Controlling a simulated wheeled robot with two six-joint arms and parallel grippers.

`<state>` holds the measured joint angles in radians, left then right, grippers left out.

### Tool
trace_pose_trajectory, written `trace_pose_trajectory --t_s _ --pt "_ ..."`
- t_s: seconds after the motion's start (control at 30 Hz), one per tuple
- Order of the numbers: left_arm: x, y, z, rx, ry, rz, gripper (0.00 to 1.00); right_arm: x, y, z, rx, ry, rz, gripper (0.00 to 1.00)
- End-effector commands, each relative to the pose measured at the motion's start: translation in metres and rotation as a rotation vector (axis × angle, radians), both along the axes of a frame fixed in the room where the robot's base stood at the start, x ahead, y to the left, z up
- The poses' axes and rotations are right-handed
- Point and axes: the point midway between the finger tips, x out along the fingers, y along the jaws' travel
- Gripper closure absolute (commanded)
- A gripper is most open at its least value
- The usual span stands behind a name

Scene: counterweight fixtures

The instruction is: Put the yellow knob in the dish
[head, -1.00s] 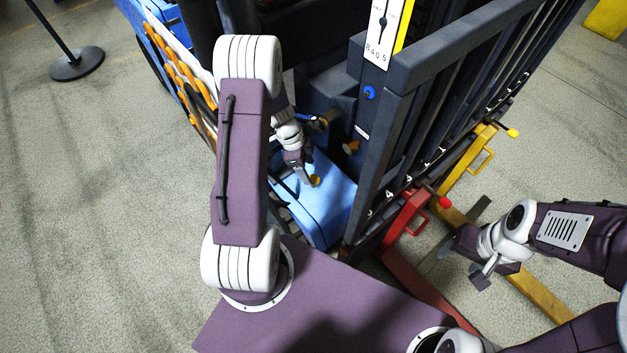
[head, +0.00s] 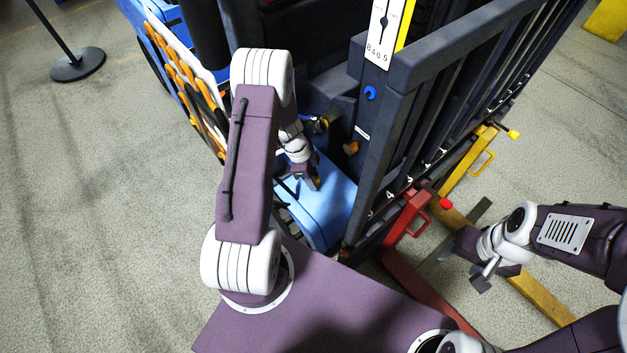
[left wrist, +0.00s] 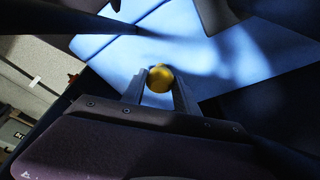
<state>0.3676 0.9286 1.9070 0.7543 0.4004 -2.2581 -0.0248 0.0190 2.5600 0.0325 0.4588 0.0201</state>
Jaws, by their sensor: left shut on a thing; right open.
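The yellow knob (left wrist: 159,80) is a small round piece between the two fingers of my left gripper (left wrist: 160,84) in the left wrist view. Those fingers are shut on it, over a blue surface. In the head view my left gripper (head: 312,183) points down at the blue panel (head: 328,205), and its fingers largely hide the knob. Whether the knob touches the panel I cannot tell. My right gripper (head: 483,276) is open and empty at the right, above the floor. I cannot make out a dish in either view.
A dark slatted frame (head: 402,120) stands right of my left gripper. It bears a blue knob (head: 370,93) and an orange-yellow knob (head: 351,148). A red bar (head: 405,222) and a yellow bar (head: 470,165) lie near my right arm.

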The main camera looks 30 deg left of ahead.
Motion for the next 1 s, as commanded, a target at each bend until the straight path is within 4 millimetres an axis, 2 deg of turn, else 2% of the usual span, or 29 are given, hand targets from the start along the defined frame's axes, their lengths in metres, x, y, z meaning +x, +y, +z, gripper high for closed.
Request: trace_pose_trajectory --t_s 0.17,0.4,0.43,0.5,0.7,0.93,1.0 --pt "0.000 0.000 0.006 0.000 -0.001 0.000 1.00 0.000 0.000 0.003 0.000 0.000 0.000 0.42" --pt "0.001 0.001 0.042 0.001 -0.003 0.000 1.00 0.000 0.000 0.019 0.000 0.000 0.000 0.42" --pt "-0.005 -0.002 0.031 0.000 0.000 0.001 1.00 0.000 0.000 0.003 0.000 -0.001 0.000 0.42" --pt "-0.018 -0.005 0.027 -0.001 -0.001 0.001 1.00 0.000 0.000 -0.013 0.000 0.000 0.000 0.42" --pt "-0.062 -0.019 0.024 0.001 -0.003 0.002 1.00 0.000 0.000 -0.057 0.000 0.001 0.000 0.42" --pt "-0.119 -0.036 0.026 0.001 -0.004 0.001 1.00 0.000 0.000 -0.093 0.000 0.000 0.000 0.42" --pt "-0.117 -0.038 0.024 -0.008 -0.021 -0.003 1.00 0.000 0.000 -0.115 0.000 0.000 0.000 0.42"
